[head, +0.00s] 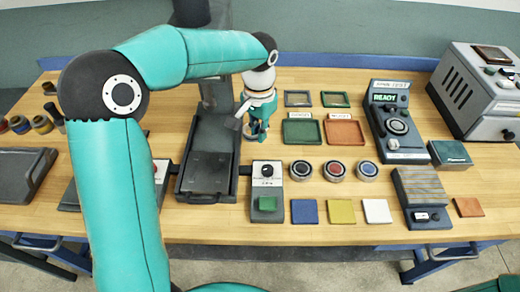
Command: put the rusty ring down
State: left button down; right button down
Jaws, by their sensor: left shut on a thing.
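My left arm reaches over the table from the left in the head view, and its gripper (256,130) points down just left of the green tray (303,132). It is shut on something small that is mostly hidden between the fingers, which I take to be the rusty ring. I cannot tell whether it touches the table. A reddish-brown tray (344,132) lies to the right of the green one. Both trays have small labels and look empty. My right gripper is out of view.
A dark machine (208,165) stands left of the gripper. A control box (267,190) is in front. Several round buttons (334,171) and coloured pads (341,211) lie to the right. A display unit (393,120) and a grey box (478,90) stand further right.

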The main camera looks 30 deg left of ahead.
aim_at(259, 157)
pick_arm(q)
notch_tip(259, 157, down, 8)
jog(key=shift+s+r, duration=0.1)
jog(key=shift+r, duration=0.15)
jog(key=c, duration=1.7)
grip_release()
jog(key=shift+f, duration=0.1)
jog(key=shift+o, duration=0.7)
